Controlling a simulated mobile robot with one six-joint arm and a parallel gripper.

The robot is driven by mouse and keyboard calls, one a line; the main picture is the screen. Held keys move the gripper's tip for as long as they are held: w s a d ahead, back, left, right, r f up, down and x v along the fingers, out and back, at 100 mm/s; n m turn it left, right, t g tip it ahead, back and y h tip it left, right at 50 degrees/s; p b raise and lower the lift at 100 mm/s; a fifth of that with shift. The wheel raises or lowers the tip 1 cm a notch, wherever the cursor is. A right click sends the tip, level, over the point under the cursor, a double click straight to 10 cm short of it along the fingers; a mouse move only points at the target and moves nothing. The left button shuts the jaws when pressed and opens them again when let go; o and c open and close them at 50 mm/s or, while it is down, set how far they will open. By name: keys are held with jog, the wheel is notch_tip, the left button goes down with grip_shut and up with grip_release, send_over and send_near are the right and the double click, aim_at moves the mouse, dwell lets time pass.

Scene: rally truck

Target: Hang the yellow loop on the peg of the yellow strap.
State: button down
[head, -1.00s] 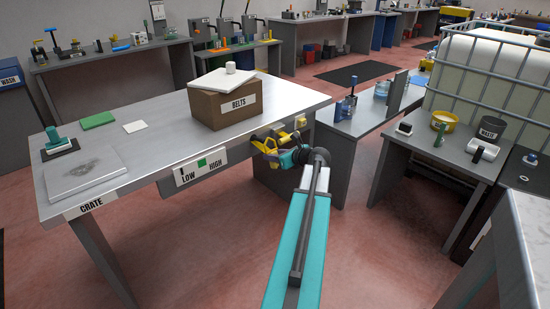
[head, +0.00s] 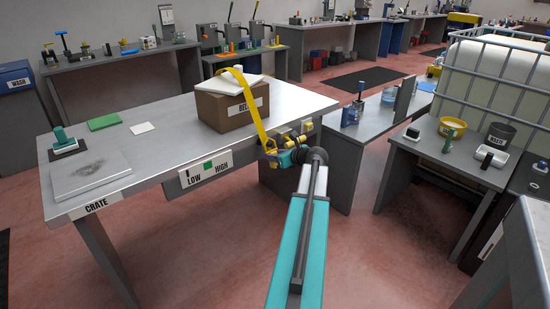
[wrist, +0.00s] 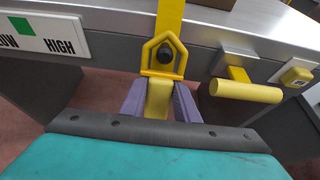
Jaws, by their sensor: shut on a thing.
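In the wrist view the yellow loop (wrist: 147,53) is a five-sided yellow frame at the table's front edge. The dark round head of a peg (wrist: 167,54) shows inside its opening. I cannot tell how deep the peg sits in the loop. The yellow strap (wrist: 170,17) rises from the loop's top; in the head view the strap (head: 252,105) arcs up over the cardboard box. My gripper (wrist: 159,98), with purple fingers, is shut on the yellow tab below the loop. In the head view my gripper (head: 278,158) is small and partly hidden by my arm.
Right of the loop, a yellow handle (wrist: 245,91) and a yellow block (wrist: 296,74) stick out from the edge. A LOW/HIGH plate (wrist: 42,37) is at left.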

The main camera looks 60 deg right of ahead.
jog(key=shift+w+d, duration=0.15)
jog(key=shift+w, duration=0.35)
jog(key=shift+w+d+f+p, duration=0.15)
jog(key=shift+w+f+p, duration=0.25)
jog(key=shift+w+f, duration=0.05)
jog(key=shift+f, duration=0.15)
dwell(0.3)
jog(key=c, duration=1.3)
grip_release()
jog(key=v, duration=1.3)
jog(key=shift+s+a, duration=0.2)
jog(key=shift+s, duration=0.15)
